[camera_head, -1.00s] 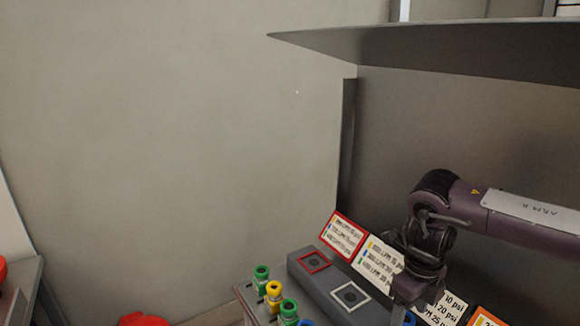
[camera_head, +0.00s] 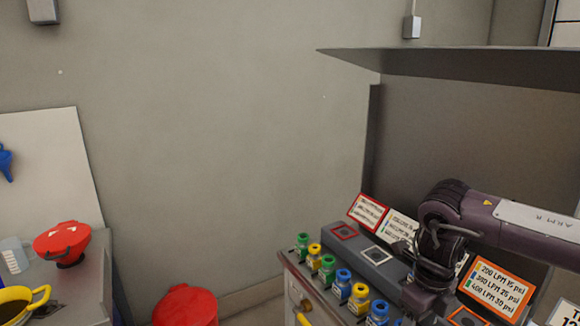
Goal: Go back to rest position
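One of my arms comes in from the right edge, marked "ARM R", and ends in my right gripper (camera_head: 432,282), which points down over the sloped grey panel. Its fingers are dark and small, and I cannot make out whether they are apart or closed. It hangs in front of the label cards and hides part of the panel. My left gripper is not in view.
A grey panel (camera_head: 378,255) carries framed squares and label cards (camera_head: 494,285). Several green, yellow and blue bottles (camera_head: 327,266) line its front edge. A grey shelf (camera_head: 450,62) overhangs it. At left, a bench holds a red bowl-like thing (camera_head: 58,240); a red lidded container (camera_head: 185,305) stands lower.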

